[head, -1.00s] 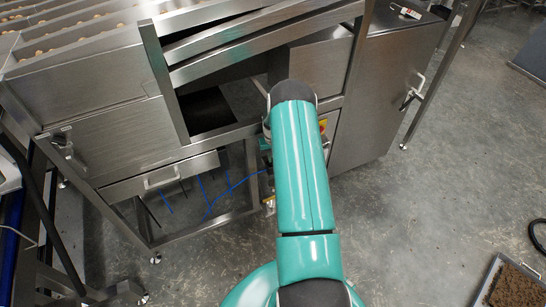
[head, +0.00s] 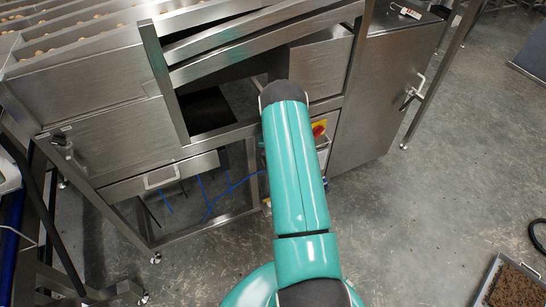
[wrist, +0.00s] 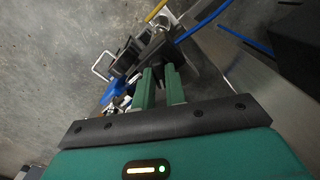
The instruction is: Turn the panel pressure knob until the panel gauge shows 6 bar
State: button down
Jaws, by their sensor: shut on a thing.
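In the wrist view my gripper (wrist: 163,76) has its two green fingers close together, shut on a dark part at the panel that I take to be the pressure knob (wrist: 156,48). The fingers cover part of it, and its pointer cannot be made out. In the head view my teal arm hides the gripper and the knob. The gauge's dial and needle cannot be read in either view.
A red and yellow switch (head: 319,129) shows just right of my arm. Blue hoses (head: 226,190) run under the steel machine frame (head: 205,227). A steel cabinet (head: 372,95) stands to the right.

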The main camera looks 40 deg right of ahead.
jog(key=c, duration=1.4)
grip_release()
jog(key=shift+c, duration=0.2)
jog(key=shift+r, duration=0.15)
notch_tip(320, 180, up, 14)
jog(key=shift+f, duration=0.2)
jog(key=s+a+r+n+t, duration=0.1)
jog(key=s+a+r+n, duration=0.1)
jog(key=a+r, duration=0.95)
jog(key=s+a+r+n+t, duration=0.2)
jog(key=a+r, duration=0.7)
jog(key=r, duration=0.6)
jog(key=s+a+r+n+t, duration=0.1)
jog(key=s+a+r+n, duration=0.1)
jog(key=s+a, duration=0.6)
jog(key=s+a+r+n+t, duration=0.1)
jog(key=s+a+r+n, duration=0.2)
jog(key=s, duration=1)
jog(key=a+r, duration=0.2)
jog(key=a, duration=0.3)
jog(key=shift+a+t, duration=0.3)
